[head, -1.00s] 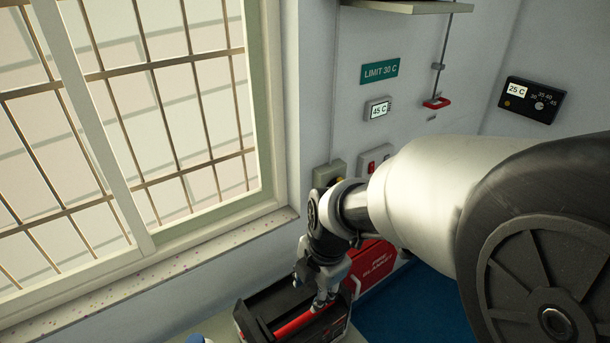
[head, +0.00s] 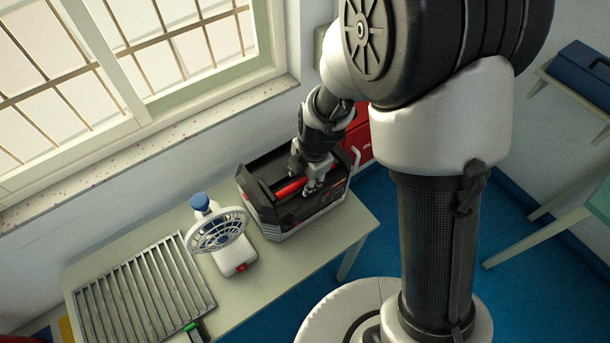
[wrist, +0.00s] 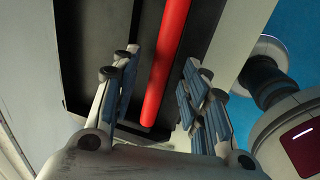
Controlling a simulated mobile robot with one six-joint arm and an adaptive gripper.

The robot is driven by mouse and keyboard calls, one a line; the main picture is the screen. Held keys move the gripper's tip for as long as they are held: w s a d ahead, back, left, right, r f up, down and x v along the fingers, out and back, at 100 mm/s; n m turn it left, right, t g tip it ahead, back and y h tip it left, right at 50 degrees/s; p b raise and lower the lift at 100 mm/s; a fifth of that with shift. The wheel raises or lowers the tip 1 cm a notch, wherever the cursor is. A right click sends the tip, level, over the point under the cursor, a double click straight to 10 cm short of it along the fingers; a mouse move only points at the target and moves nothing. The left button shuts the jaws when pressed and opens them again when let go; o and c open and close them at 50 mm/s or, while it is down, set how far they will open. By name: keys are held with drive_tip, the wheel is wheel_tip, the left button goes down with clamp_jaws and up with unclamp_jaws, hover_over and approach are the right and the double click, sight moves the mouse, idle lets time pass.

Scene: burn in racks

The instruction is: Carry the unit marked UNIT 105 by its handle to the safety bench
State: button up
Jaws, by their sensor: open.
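A black and grey box-shaped unit (head: 292,229) with a red bar handle (head: 289,188) stands at the right part of a pale table (head: 272,277) in the head view. I cannot read a UNIT 105 mark on it. My gripper (head: 313,182) is at the unit's handle. In the wrist view my gripper (wrist: 158,70) is open, with the red handle (wrist: 164,65) running between its two fingers. A gap shows on each side of the handle. I cannot tell which surface is the safety bench.
A white fan (head: 218,232) with a blue knob stands left of the unit. A slatted metal rack (head: 145,295) lies farther left. A window sill (head: 150,195) and wall run behind the table. A blue case (head: 580,78) sits on a shelf at the upper right.

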drive_tip(key=shift+f, duration=0.3)
drive_tip(key=shift+c, duration=0.2)
clamp_jaws()
drive_tip(key=c, duration=0.6)
unclamp_jaws()
drive_tip(key=shift+c, duration=1.2)
drive_tip(key=shift+w+r, duration=0.1)
drive_tip(key=shift+r, duration=0.05)
